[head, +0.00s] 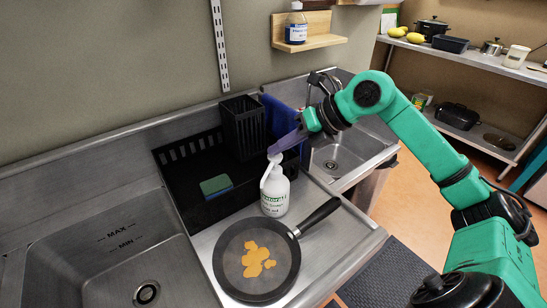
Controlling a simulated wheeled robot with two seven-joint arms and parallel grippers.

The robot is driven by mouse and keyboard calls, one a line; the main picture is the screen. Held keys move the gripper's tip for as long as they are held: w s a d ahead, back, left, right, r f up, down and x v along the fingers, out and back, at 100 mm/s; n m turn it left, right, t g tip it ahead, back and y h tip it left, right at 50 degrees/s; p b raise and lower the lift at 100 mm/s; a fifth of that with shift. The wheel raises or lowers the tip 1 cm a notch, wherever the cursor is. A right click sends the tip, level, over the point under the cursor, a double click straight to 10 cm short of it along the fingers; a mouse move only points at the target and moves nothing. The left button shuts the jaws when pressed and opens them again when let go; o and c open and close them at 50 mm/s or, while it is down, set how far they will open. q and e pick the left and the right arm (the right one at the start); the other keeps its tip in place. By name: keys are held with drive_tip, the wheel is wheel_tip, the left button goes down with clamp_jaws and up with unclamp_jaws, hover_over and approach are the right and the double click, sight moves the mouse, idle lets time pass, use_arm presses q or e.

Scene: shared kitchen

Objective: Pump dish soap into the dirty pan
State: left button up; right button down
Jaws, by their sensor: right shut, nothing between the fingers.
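The white dish soap bottle (275,196) with printed text stands upright on the metal counter. Its white pump head (273,163) is at the top. The dark pan (231,274) lies in front of the bottle, with yellow-orange residue (256,260) inside and its black handle pointing to the upper right. My right gripper (273,152) is shut and empty, with its fingertips at or just above the pump head; I cannot tell whether they touch it. My left gripper is not in view.
A black dish rack (176,178) with a green sponge (215,186) and a black basket (243,127) is behind the bottle. Sinks lie left (100,262) and right (352,144). A wall shelf (318,38) holds a blue bottle (296,25).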

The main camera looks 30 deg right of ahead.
sight(280, 157)
drive_tip(key=shift+f, duration=0.1)
drive_tip(key=shift+f+b, duration=0.35)
drive_tip(key=shift+b, duration=0.2)
drive_tip(key=shift+f, duration=0.15)
drive_tip(key=shift+r+p, duration=0.3)
drive_tip(key=shift+r, duration=0.25)
wheel_tip(280, 157, up, 6)
drive_tip(key=p, duration=0.5)
drive_tip(key=shift+r, duration=0.2)
drive_tip(key=shift+f, duration=0.15)
